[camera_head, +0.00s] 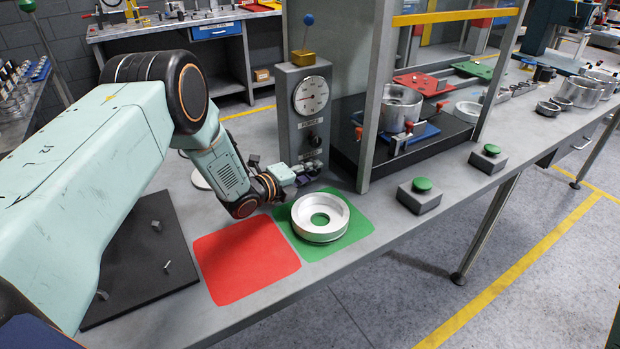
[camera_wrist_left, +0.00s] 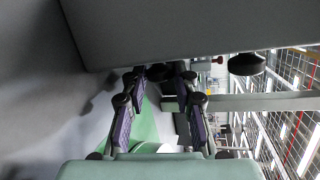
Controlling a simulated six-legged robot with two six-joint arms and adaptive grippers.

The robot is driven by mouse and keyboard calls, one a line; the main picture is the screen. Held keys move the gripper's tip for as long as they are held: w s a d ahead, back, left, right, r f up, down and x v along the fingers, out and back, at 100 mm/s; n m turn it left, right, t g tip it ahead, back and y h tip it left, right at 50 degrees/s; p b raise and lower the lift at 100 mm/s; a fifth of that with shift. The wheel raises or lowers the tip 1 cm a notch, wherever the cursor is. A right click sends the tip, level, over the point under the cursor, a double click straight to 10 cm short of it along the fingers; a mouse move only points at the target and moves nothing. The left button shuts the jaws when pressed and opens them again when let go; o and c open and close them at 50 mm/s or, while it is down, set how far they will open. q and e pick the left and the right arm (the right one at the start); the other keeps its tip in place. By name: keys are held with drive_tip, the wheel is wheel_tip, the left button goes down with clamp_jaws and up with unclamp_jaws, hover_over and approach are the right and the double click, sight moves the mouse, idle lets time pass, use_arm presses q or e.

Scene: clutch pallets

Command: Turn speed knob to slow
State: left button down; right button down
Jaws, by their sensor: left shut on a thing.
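A grey control box (camera_head: 298,105) stands on the bench with a round dial gauge and a dark upper knob (camera_head: 315,139) on its front. My left gripper (camera_head: 312,168) is at the lower front of this box. In the left wrist view, its two fingers (camera_wrist_left: 160,77) are closed around a dark knob (camera_wrist_left: 158,72) on the box face. The upper knob (camera_wrist_left: 247,64) shows beside it, apart from the fingers. The gripped knob is mostly hidden in the head view, and its setting cannot be read. My right gripper is not in view.
A silver ring part (camera_head: 320,216) rests on a green mat (camera_head: 352,240), just in front of my gripper. A red mat (camera_head: 245,260) lies beside it. A press frame post (camera_head: 370,100) rises right of the box. Green-button boxes (camera_head: 420,195) stand farther right.

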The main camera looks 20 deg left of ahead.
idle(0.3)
use_arm(q)
drive_tip(key=c, duration=1)
unclamp_jaws()
drive_tip(key=shift+c, duration=0.2)
